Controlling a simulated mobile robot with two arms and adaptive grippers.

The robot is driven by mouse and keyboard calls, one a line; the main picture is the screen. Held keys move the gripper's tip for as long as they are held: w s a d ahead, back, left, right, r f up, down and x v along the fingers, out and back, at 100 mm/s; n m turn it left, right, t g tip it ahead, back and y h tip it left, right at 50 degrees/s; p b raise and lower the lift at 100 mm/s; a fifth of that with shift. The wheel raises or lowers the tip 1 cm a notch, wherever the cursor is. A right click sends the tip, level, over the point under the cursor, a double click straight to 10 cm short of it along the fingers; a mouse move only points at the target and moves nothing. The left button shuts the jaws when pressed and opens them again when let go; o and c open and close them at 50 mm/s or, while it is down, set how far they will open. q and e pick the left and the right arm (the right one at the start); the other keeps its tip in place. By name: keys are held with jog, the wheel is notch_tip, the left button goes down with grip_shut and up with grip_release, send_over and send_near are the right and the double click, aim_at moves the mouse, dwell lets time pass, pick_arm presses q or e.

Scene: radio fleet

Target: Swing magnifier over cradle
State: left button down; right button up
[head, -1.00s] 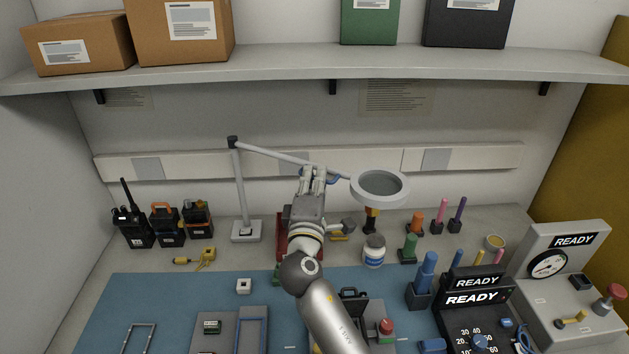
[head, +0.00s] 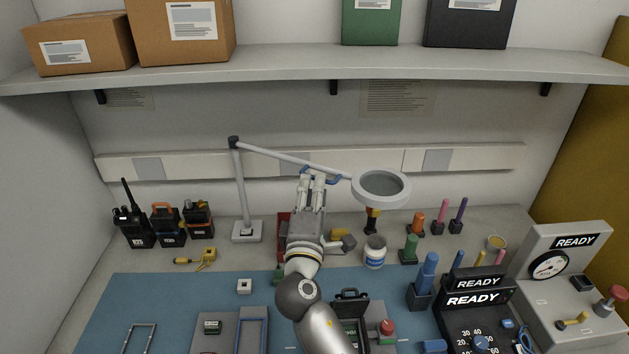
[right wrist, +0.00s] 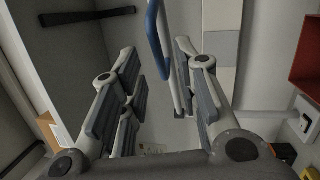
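The magnifier has a grey ring lens (head: 381,186) on a long thin arm (head: 285,159) from an upright post (head: 241,190) at the back of the bench. A blue handle (head: 330,179) hangs under the arm, left of the lens. My right gripper (head: 312,181) is just at the handle, pointing to the back wall. In the right wrist view its fingers are apart, and the blue handle (right wrist: 154,40) shows between or just beyond the fingertips; contact is not clear. I cannot tell which fixture is the cradle. My left gripper is not in view.
Radios (head: 135,226) stand at the back left. A white jar (head: 375,252) and coloured pegs in holders (head: 410,247) stand to the right. A red bin (head: 283,228) is partly behind my arm. A blue mat (head: 140,300) covers the front, with grey fixtures (head: 225,331) on it.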

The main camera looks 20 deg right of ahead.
jog(key=v, duration=0.8)
jog(key=shift+s, duration=0.1)
